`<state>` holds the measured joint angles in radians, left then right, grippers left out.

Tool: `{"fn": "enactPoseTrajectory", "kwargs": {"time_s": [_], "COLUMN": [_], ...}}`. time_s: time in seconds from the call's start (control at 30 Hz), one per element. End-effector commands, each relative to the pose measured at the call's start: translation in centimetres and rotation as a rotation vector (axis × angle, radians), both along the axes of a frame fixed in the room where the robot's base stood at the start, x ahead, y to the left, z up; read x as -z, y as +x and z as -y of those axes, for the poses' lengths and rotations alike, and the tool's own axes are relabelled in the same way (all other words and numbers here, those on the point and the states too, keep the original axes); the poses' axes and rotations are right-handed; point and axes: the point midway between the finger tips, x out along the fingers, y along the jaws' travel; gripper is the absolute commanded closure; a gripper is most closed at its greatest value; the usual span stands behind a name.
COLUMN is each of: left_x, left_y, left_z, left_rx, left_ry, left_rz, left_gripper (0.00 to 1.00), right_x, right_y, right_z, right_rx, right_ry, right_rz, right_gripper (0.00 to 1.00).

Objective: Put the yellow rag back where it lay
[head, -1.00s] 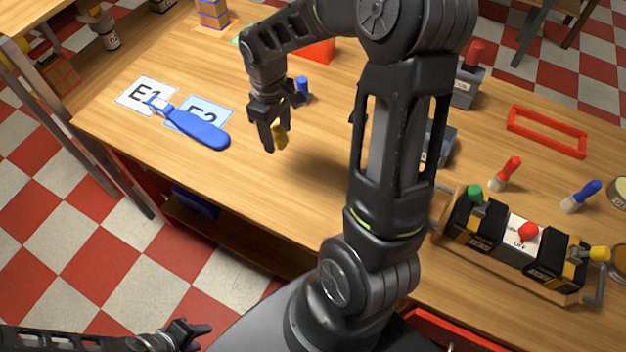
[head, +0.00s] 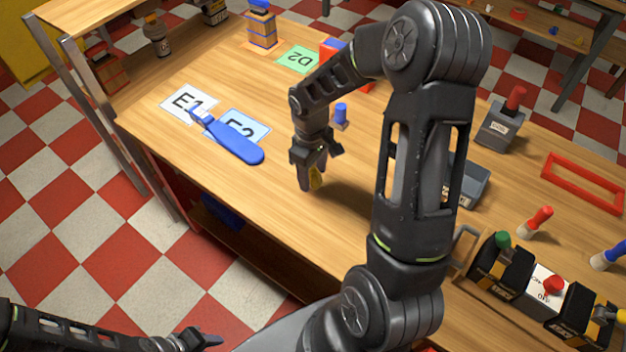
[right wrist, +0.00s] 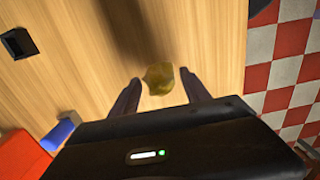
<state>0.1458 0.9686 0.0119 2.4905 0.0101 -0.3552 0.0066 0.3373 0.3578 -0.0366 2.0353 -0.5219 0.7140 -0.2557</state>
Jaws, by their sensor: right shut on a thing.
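The yellow rag (head: 317,177) is a small crumpled piece at the fingertips of my right gripper (head: 311,178). That gripper is shut on it and points down over the bare wood near the table's front edge, right of the blue-handled tool. In the right wrist view the rag (right wrist: 158,79) shows between the two dark fingers (right wrist: 162,93). I cannot tell whether the rag touches the table. My left gripper (head: 192,342) is low at the bottom left, away from the table; its jaw opening is unclear.
A blue-handled tool (head: 236,146) lies partly over the E1 card (head: 184,101) and the E2 card (head: 257,126). A blue peg (head: 341,113) stands behind my right gripper. A green D2 card (head: 298,60) lies farther back.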

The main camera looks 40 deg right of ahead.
Motion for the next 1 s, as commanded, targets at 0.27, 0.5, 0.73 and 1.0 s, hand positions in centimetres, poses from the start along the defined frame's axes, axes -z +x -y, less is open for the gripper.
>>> {"fn": "enactPoseTrajectory", "kwargs": {"time_s": [0.27,0.5,0.73,1.0], "left_x": [-0.1,-0.6,-0.5,-0.2], "left_y": [0.0,-0.1,-0.1,0.0], "left_z": [0.0,0.0,0.0,0.0], "left_rx": [0.000,0.000,0.000,0.000], "left_ry": [0.000,0.002,0.002,0.001], "left_rz": [0.000,-0.003,-0.003,-0.001], "left_gripper": [0.64,0.64,0.64,0.64], "right_x": [0.5,3.5,3.7,4.0], "right_y": [-0.1,-0.1,0.0,0.0], "right_z": [0.0,0.0,0.0,0.0], "right_rx": [0.000,0.000,0.001,0.000], "right_ry": [0.000,0.000,0.000,0.000], "right_rz": [-0.003,-0.002,0.000,0.000], "right_gripper": [0.83,0.83,0.83,0.38]}}
